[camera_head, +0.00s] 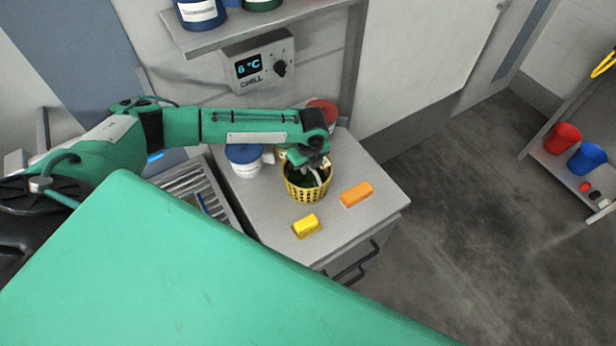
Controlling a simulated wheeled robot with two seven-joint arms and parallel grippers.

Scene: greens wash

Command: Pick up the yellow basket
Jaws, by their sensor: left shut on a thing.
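The yellow basket (307,191) stands on the grey counter top (272,226), with dark green contents showing inside it. My left arm reaches in from the left, and my left gripper (312,170) points down at the basket's far rim. It is shut on the basket, though the fingertips are partly hidden by the wrist. The basket looks upright; I cannot tell whether it is clear of the counter. My right gripper is out of view.
A blue-lidded tub (244,161) and a red-lidded container (323,112) stand behind. A slatted rack (190,184) is at left. A chill control box (259,69) hangs above.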

